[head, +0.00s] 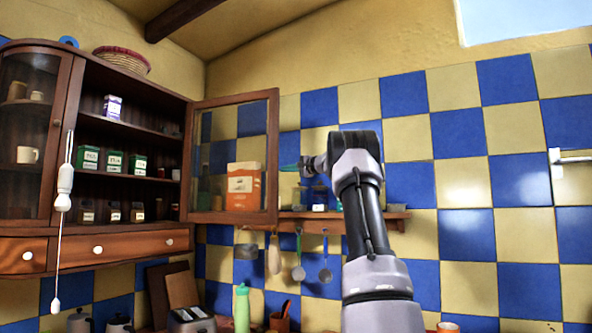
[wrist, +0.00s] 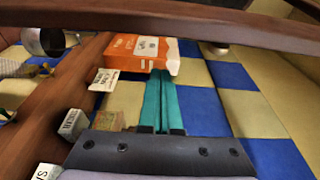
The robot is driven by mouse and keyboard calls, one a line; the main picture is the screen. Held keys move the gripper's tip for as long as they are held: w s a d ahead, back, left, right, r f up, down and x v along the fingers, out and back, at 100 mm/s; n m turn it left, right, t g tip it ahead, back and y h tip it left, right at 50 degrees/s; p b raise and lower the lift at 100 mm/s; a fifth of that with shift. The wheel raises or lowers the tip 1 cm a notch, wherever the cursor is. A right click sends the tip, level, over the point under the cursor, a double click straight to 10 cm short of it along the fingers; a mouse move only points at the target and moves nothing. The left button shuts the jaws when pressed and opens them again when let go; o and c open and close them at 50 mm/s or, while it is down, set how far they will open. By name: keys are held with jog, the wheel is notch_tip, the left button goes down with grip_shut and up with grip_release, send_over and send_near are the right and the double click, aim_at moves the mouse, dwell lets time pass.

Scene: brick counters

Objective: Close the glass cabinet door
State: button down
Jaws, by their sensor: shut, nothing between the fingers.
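The glass cabinet door (head: 273,120) is a wood frame around a clear pane. It stands open, swung out to the right of the wooden cabinet (head: 68,130), whose shelves are exposed. My gripper (head: 284,167) is just right of the door's free edge in the head view, with teal fingers pointing left toward it. I cannot tell whether they touch the door. In the wrist view my gripper (wrist: 160,76) shows its two teal fingers together, with nothing between them. A brown wooden bar crosses the top of that view.
An orange and white box (head: 244,190) shows through the door's pane, and in the wrist view (wrist: 135,52). A wall shelf (head: 350,223) with hanging utensils runs below my gripper. Green boxes (head: 113,162) and jars stand inside the cabinet. Wooden drawers (head: 125,244) lie below.

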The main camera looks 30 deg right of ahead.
jog(key=shift+s+a, duration=1.45)
jog(key=shift+a, duration=0.05)
